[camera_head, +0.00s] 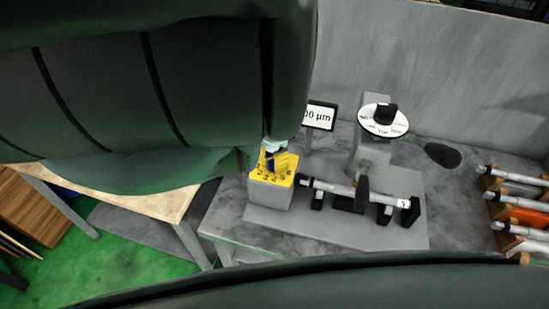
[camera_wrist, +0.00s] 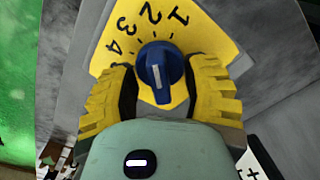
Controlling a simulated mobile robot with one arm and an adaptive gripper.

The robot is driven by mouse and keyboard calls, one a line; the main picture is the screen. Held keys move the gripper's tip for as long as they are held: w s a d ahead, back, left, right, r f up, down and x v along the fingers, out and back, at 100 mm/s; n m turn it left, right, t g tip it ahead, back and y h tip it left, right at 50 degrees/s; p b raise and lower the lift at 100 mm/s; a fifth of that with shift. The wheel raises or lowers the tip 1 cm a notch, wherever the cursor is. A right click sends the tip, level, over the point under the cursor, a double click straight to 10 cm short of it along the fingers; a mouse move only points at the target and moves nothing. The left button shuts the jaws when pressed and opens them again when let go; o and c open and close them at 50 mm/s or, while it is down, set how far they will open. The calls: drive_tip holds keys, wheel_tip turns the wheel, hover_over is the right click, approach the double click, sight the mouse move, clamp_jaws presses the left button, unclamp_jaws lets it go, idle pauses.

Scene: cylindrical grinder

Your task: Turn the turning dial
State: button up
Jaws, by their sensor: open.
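The turning dial (camera_wrist: 160,72) is a dark blue knob with a white pointer line on a yellow numbered face (camera_wrist: 205,35). In the wrist view my gripper (camera_wrist: 160,90) has its two yellow ribbed fingers open, one on each side of the knob. I cannot tell whether either finger touches it. In the head view the yellow face (camera_head: 284,165) tops a grey box (camera_head: 270,192), and the knob (camera_head: 270,163) is partly hidden by my gripper (camera_head: 272,150). My large dark arm covers the upper left of that view.
Right of the dial box, a metal workpiece (camera_head: 330,188) lies on black supports. Behind stand a display (camera_head: 320,116) ending in "0 µm" and a white round scale (camera_head: 383,121) with a black knob. A rack of cylinders (camera_head: 515,210) is at the right. A wooden-topped table (camera_head: 165,203) stands left.

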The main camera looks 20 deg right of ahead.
clamp_jaws()
drive_tip(key=shift+n, duration=0.3)
idle(0.3)
drive_tip(key=shift+n+b, duration=0.75)
drive_tip(key=shift+n, duration=1.85)
drive_tip(key=shift+c, duration=0.4)
unclamp_jaws()
drive_tip(key=shift+r, duration=3.75)
